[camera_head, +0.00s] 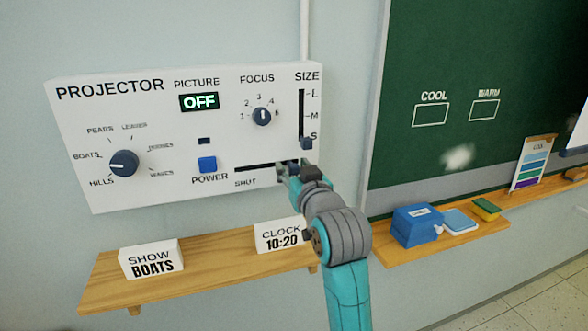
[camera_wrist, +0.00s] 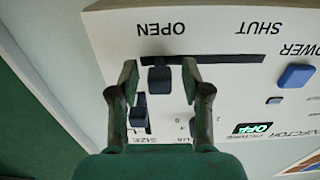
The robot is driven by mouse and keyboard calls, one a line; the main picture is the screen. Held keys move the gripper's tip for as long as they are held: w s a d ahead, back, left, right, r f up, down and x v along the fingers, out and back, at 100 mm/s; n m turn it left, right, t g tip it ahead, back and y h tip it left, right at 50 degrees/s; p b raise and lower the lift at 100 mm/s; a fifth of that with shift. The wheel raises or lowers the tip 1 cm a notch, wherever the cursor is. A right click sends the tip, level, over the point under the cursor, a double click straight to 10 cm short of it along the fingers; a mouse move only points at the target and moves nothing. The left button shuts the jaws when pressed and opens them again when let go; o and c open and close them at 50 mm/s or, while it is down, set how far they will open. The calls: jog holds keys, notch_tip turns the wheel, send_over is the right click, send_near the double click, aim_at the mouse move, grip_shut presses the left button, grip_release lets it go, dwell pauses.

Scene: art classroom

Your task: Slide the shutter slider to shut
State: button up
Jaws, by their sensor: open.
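The projector panel (camera_head: 215,110) is a white box on the wall, with a horizontal shutter slot (camera_head: 252,167) low on its right side. In the wrist view, which is upside down, the dark shutter slider (camera_wrist: 160,80) sits at the OPEN end of its slot (camera_wrist: 220,59). My gripper (camera_wrist: 160,78) is open, with one finger on each side of the slider and gaps between. In the head view my gripper (camera_head: 289,171) covers the slot's right end and the OPEN label; the SHUT label (camera_head: 245,183) shows at the left. The slider is largely hidden there.
The size slider (camera_head: 307,143) sits at S, close above my gripper. The blue power button (camera_head: 207,164) is left of the slot, and the picture display (camera_head: 199,102) reads OFF. A wooden shelf (camera_head: 205,272) with two signs lies below. The chalkboard (camera_head: 480,60) is at right.

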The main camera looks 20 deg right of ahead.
grip_shut()
jog(key=a, duration=1)
jog(key=shift+a, duration=0.2)
grip_release()
jog(key=shift+a, duration=0.15)
jog(key=shift+s, duration=0.15)
send_near(242, 168)
jog(key=s, duration=0.5)
jog(key=shift+s, duration=0.4)
